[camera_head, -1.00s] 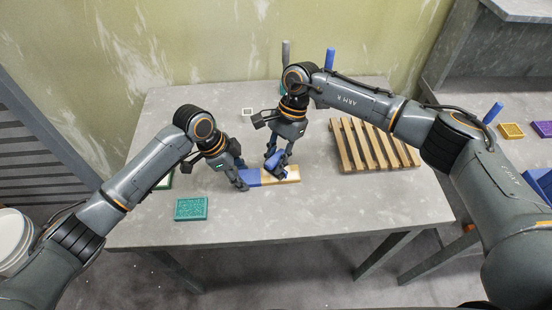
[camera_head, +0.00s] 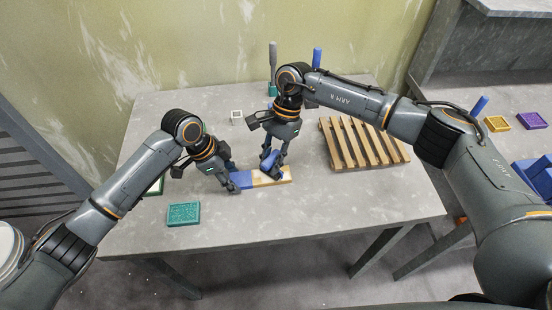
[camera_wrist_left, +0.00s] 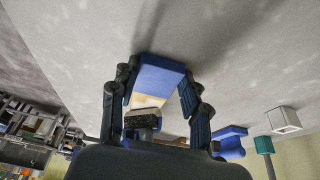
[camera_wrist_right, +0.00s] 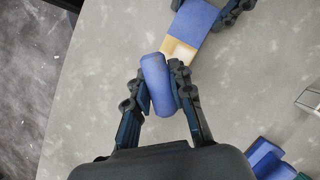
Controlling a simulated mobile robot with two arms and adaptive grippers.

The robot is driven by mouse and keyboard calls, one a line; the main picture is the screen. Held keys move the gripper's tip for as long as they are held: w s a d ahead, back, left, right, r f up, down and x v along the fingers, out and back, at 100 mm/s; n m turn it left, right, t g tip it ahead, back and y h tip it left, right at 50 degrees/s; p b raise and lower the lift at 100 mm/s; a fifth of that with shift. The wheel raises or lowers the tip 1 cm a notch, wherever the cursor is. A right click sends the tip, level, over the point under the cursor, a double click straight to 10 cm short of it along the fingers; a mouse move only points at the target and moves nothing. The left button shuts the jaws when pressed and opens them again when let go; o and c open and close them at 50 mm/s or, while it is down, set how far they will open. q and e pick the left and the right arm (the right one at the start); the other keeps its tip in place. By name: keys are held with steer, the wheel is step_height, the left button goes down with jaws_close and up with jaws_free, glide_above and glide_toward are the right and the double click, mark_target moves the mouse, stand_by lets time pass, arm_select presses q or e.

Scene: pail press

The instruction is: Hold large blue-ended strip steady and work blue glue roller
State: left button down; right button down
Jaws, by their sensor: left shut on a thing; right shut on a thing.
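The large strip (camera_head: 245,181) lies on the grey table, with a blue end at left and a pale wooden part at right. My left gripper (camera_head: 233,187) is shut on its blue end, which sits between the fingers in the left wrist view (camera_wrist_left: 160,80). My right gripper (camera_head: 268,168) is shut on the blue glue roller (camera_head: 268,158), above the wooden part. The roller's blue handle (camera_wrist_right: 157,84) is between the fingers in the right wrist view. Its dark head (camera_wrist_left: 143,119) shows over the wood in the left wrist view; I cannot tell if they touch.
A slatted wooden pallet (camera_head: 363,143) lies right of the strip. A teal tray (camera_head: 183,213) is at front left, and a small white frame (camera_head: 237,117) behind. Upright grey (camera_head: 272,58) and blue (camera_head: 317,58) handles stand at the back. The table's front right is clear.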

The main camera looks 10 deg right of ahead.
steer(key=shift+a, duration=0.75)
steer(key=shift+d, duration=0.2)
steer(key=shift+d, duration=1.25)
steer(key=shift+a, duration=0.1)
steer(key=shift+a, duration=1.4)
steer(key=shift+d, duration=0.2)
